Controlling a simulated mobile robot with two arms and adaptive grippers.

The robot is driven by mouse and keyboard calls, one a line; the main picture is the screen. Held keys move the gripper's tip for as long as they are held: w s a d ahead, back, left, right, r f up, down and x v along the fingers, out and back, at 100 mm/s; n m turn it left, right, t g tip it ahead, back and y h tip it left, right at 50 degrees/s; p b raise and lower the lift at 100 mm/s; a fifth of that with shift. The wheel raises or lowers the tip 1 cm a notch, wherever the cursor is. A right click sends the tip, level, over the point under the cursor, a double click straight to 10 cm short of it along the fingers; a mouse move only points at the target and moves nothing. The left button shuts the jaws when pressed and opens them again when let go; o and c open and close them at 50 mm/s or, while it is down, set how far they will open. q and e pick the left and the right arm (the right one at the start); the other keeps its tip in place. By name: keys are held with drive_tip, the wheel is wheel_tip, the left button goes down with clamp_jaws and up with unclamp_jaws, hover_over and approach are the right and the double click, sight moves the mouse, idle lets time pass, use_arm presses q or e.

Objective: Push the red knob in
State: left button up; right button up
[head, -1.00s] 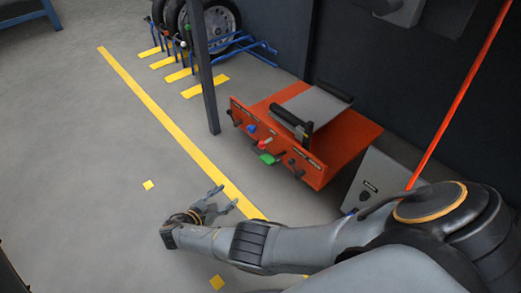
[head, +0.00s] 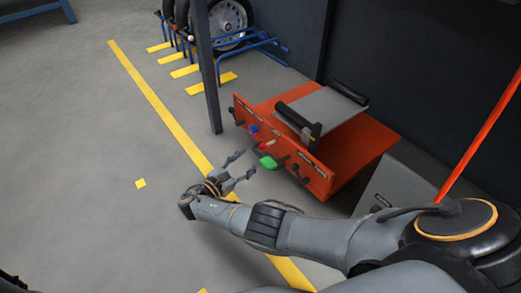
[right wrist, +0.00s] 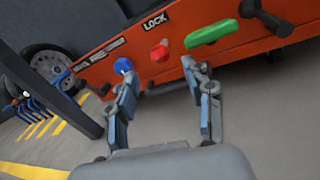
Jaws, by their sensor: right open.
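The red knob (head: 267,145) sits on the front face of the orange conveyor unit (head: 345,150), between a blue knob (head: 253,129) and a green handle (head: 268,162). In the right wrist view the red knob (right wrist: 159,53) sticks out below the word LOCK, and it lies ahead of the gap between my fingers. My right gripper (head: 246,164) is open and empty, a short way in front of the panel. In the right wrist view my fingers (right wrist: 163,75) are spread, the left one overlapping the blue knob (right wrist: 122,65) in the picture. My left gripper is out of view.
A dark post (head: 206,70) stands left of the unit. Wheels in a blue rack (head: 262,50) are behind it. A grey box (head: 395,183) stands right of the unit. The floor left of the yellow line (head: 150,95) is open.

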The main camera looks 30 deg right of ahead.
sight(268, 144)
drive_tip(key=b+x, duration=0.1)
drive_tip(key=x, duration=0.5)
drive_tip(key=shift+d, duration=0.35)
drive_tip(key=shift+f, duration=0.1)
clamp_jaws()
